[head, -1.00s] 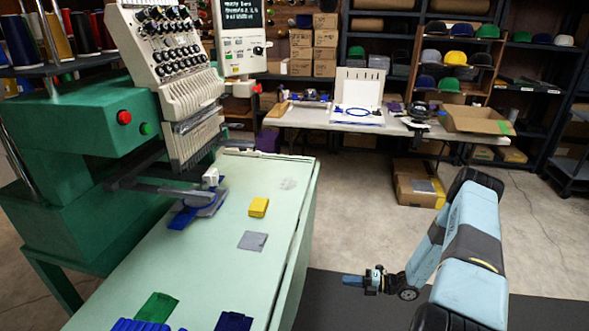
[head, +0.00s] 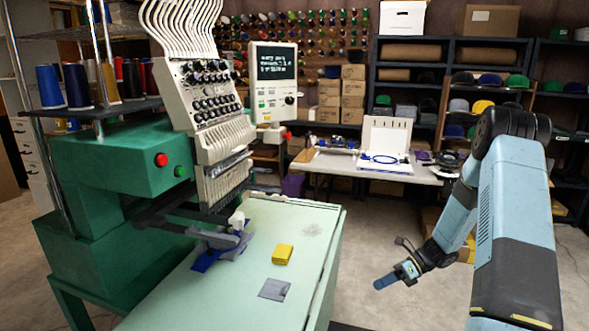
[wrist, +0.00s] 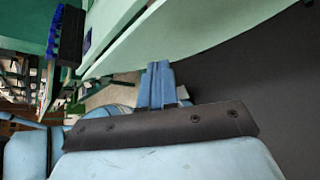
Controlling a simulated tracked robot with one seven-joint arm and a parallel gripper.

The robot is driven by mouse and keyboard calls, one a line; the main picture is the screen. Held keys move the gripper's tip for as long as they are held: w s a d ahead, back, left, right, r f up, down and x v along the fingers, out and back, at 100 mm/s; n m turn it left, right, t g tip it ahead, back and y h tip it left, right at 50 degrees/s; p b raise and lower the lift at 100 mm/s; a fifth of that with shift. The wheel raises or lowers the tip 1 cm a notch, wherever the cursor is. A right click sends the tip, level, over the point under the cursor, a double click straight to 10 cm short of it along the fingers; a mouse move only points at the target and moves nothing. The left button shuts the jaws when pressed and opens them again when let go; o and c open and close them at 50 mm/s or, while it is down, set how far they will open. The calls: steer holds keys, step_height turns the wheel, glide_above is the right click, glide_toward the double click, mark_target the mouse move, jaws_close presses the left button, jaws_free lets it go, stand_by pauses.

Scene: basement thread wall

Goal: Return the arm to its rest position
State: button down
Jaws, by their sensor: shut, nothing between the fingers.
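My gripper (head: 398,276) is at the right of the head view, in the air beside the pale green machine table (head: 225,290). Its blue fingers point left and a little down toward the table, apart from it. The fingers are shut and empty. In the wrist view my gripper (wrist: 158,85) shows at the centre with its two fingers together. The dark floor and the table's edge (wrist: 170,45) are beyond it. My arm bends up and back at the right of the head view.
A green embroidery machine (head: 120,160) stands at the left. A yellow block (head: 282,254) and a grey cloth square (head: 274,289) lie on its table. A white worktable (head: 335,163) and shelves of caps (head: 480,106) are behind. Open floor (head: 365,235) lies between.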

steer(key=s+a+r+n+h, duration=0.1)
steer(key=s+r+n+h, duration=0.2)
steer(key=r, duration=0.5)
steer(key=s+a+r+n+h, duration=0.25)
steer(key=r+n, duration=0.35)
steer(key=r, duration=0.3)
steer(key=s+a+r+n+h, duration=0.15)
steer(key=s+r+n, duration=0.25)
steer(key=r, duration=0.4)
steer(key=s+r+n+t+h, duration=0.5)
steer(key=s+r+n, duration=0.7)
steer(key=s, duration=0.7)
step_height(320, 180, up, 2)
steer(key=shift+d+r+t, duration=0.1)
steer(key=shift+d+t, duration=0.35)
steer(key=shift+t, duration=0.55)
